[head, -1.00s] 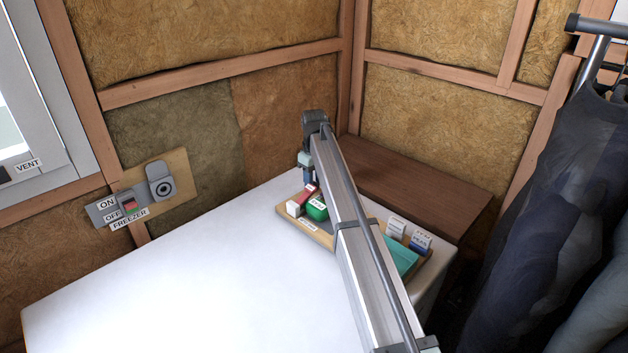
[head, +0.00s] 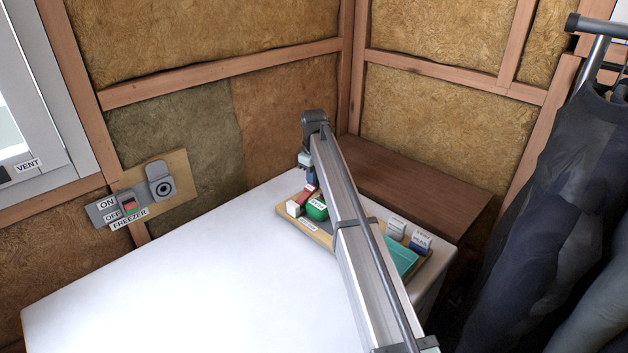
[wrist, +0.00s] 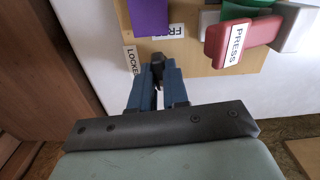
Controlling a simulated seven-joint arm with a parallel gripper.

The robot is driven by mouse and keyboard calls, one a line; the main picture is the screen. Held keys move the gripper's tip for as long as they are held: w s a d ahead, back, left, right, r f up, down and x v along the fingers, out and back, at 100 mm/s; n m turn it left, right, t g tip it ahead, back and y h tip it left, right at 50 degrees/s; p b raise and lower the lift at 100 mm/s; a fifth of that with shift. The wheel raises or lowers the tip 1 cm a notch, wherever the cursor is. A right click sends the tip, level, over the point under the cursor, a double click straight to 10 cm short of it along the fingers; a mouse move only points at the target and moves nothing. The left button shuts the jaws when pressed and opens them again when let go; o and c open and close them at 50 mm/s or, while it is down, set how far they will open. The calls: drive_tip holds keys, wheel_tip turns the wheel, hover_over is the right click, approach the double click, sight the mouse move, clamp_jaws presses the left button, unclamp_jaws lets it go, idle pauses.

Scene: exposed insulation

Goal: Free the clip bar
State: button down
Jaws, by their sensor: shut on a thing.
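A red bar labelled PRESS (wrist: 232,40) lies over a white block (wrist: 298,28) and a green piece (wrist: 248,4) in the wrist view. The red bar (head: 308,196) and green piece (head: 317,210) also show in the head view. My gripper (wrist: 157,78) has its blue fingers closed around a small dark piece (wrist: 157,64) at the board's edge, left of the red bar and apart from it. Labels reading LOCKED (wrist: 131,60) and, partly, FREE (wrist: 161,31) sit beside that piece. The fingers hide much of it. I cannot tell which part is the clip bar.
The wooden board (head: 297,228) lies on the white freezer top (head: 180,265). A teal tray (head: 404,261) and two small labelled blocks (head: 396,227) are at its right. A brown ledge (head: 420,185) stands behind. The freezer top's left is clear. Dark clothes (head: 545,190) hang right.

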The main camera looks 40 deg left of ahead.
drive_tip(key=n, duration=1)
drive_tip(key=shift+n, duration=0.4)
idle(0.4)
drive_tip(key=c, duration=1.1)
unclamp_jaws()
drive_tip(key=shift+r, duration=0.1)
wheel_tip(320, 180, up, 14)
drive_tip(key=shift+f, duration=0.15)
